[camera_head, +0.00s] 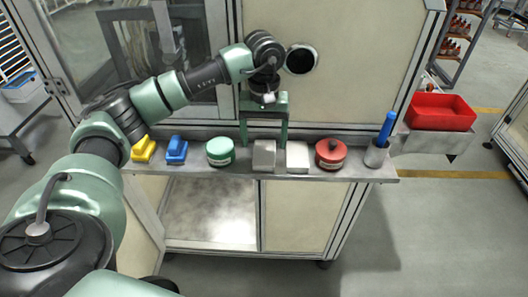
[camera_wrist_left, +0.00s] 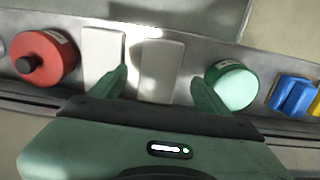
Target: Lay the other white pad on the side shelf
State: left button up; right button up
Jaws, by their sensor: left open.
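Two pads stand side by side on the metal shelf (camera_head: 205,172). One is a grey-looking pad (camera_head: 264,157), also in the left wrist view (camera_wrist_left: 163,60); the other is a white pad (camera_head: 298,158), also in the wrist view (camera_wrist_left: 103,45). My left gripper (camera_head: 265,142) points down over the shelf, open and empty, with its green fingers around the grey-looking pad's position. In the wrist view this pad shows between the fingers (camera_wrist_left: 160,78), and one finger overlaps the white pad's edge. Contact cannot be told. My right gripper is not in view.
A green round container (camera_head: 220,151) and blue (camera_head: 177,150) and yellow (camera_head: 143,149) items sit left of the pads. A red round container (camera_head: 331,153) and a cup with a blue-handled tool (camera_head: 376,155) sit right. A red bin (camera_head: 441,111) is farther right. A cabinet panel rises behind.

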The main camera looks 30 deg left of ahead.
aim_at(264, 154)
pick_arm(q)
notch_tip(264, 154, up, 7)
jog(key=b, duration=0.1)
jog(key=shift+r, duration=0.15)
dwell(0.5)
